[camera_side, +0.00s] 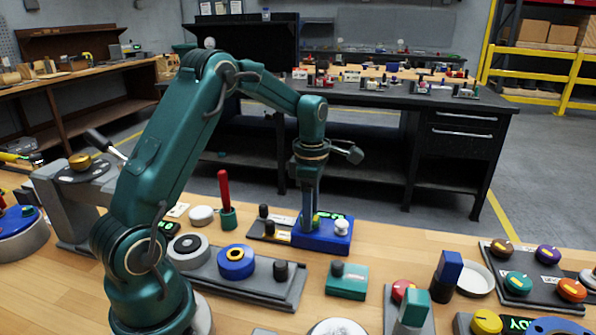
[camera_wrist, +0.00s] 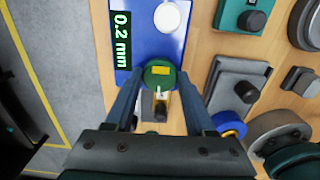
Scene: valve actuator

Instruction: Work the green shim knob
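The green shim knob (camera_wrist: 160,74) is round with a yellow mark and sits on a blue box (camera_wrist: 140,22) whose display reads 0.2 mm. My gripper (camera_wrist: 161,73) points down over it, with one finger on each side of the knob. The fingers look open, with a thin gap at each side; exact contact is hard to tell. In the side view my gripper (camera_side: 311,219) reaches down to the blue box (camera_side: 335,238), and only a bit of the green knob (camera_side: 316,222) shows beside the fingers.
A white knob (camera_side: 342,227) is on the same blue box. A red lever (camera_side: 224,188) stands to the left. A blue ring (camera_side: 236,261) on a grey plate and a teal box (camera_side: 347,281) with a dark knob are nearer the camera. Several coloured knobs (camera_side: 517,281) lie to the right.

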